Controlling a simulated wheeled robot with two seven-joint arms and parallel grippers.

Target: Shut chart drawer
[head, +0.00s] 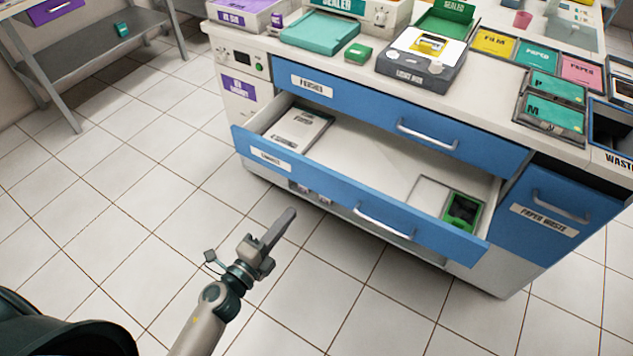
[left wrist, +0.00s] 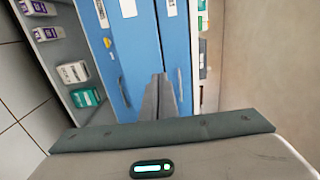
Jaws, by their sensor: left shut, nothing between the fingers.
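The chart drawer (head: 330,195) is the open lower blue drawer of the white cabinet, pulled well out, with a silver bar handle (head: 384,222). Its label is too blurred to read for certain. Inside it lie a white booklet or box (head: 300,128) at the left and a green-edged box (head: 461,210) at the right. My left gripper (head: 287,218) is shut and empty, in front of and below the drawer front, apart from it in the head view. In the left wrist view the closed fingers (left wrist: 160,92) point at blue fronts with handles. My right gripper is not in view.
Above is a closed blue drawer (head: 400,120); at right is a closed paper waste front (head: 556,215). The worktop holds a light box (head: 421,62) and several trays. A grey side table (head: 95,50) stands at the back left. The tiled floor (head: 110,200) is clear.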

